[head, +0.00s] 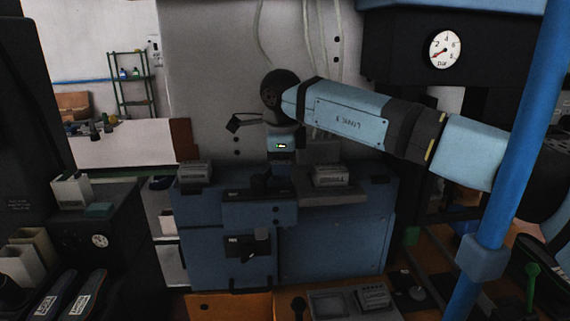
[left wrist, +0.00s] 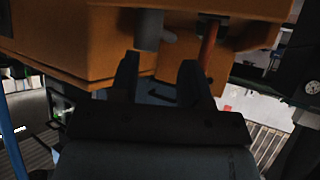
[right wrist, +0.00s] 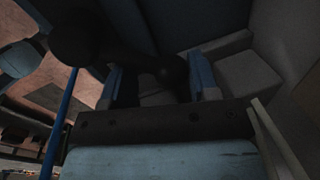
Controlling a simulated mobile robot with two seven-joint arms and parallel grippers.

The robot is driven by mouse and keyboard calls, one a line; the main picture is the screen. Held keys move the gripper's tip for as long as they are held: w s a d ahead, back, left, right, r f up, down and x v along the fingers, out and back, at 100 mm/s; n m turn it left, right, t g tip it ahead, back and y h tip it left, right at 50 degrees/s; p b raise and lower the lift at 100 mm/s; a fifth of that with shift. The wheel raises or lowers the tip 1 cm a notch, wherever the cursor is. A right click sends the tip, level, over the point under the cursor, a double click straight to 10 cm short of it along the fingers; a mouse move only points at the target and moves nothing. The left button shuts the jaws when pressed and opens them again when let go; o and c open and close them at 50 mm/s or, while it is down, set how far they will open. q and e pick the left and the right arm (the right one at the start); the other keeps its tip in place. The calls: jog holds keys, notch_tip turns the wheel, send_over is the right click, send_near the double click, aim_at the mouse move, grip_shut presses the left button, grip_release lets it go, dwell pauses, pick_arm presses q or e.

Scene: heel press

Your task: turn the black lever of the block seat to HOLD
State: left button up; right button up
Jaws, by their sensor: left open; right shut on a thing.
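My right gripper (right wrist: 160,85) has its blue fingers around a dark bar in the right wrist view. The bar looks like the black lever (right wrist: 130,57), with a round black knob at its left end. In the head view my right wrist points down over the blue press body, and its fingertips are hard to make out in the dark. The block seat (head: 260,210) seems to be the dark-topped part just below. The lever's HOLD mark cannot be read. My left gripper (left wrist: 160,85) is open and empty below an orange surface; the head view does not show it.
A block labelled SMALL (head: 333,176) stands right of my right wrist, another block (head: 195,172) to the left. A dark handle (head: 243,247) is on the press front. A blue post (head: 508,160) stands at the right. A grey peg (left wrist: 150,30) and red rod (left wrist: 209,45) are near my left fingers.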

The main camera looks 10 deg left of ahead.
jog(key=o, duration=0.9)
jog(key=shift+s+a+f, duration=0.3)
jog(key=o, duration=0.4)
jog(key=shift+a+r, duration=0.15)
jog(key=shift+a, duration=0.1)
jog(key=shift+o, duration=0.2)
jog(key=shift+d+r, duration=0.1)
jog(key=shift+d, duration=0.05)
jog(key=shift+w, duration=0.1)
jog(key=shift+r, duration=0.15)
jog(key=shift+r, duration=0.3)
notch_tip(320, 180, up, 13)
jog(key=s, duration=0.2)
jog(key=shift+s+d+f+b, duration=0.15)
jog(key=shift+s+d+b, duration=0.05)
jog(key=shift+s+b, duration=0.2)
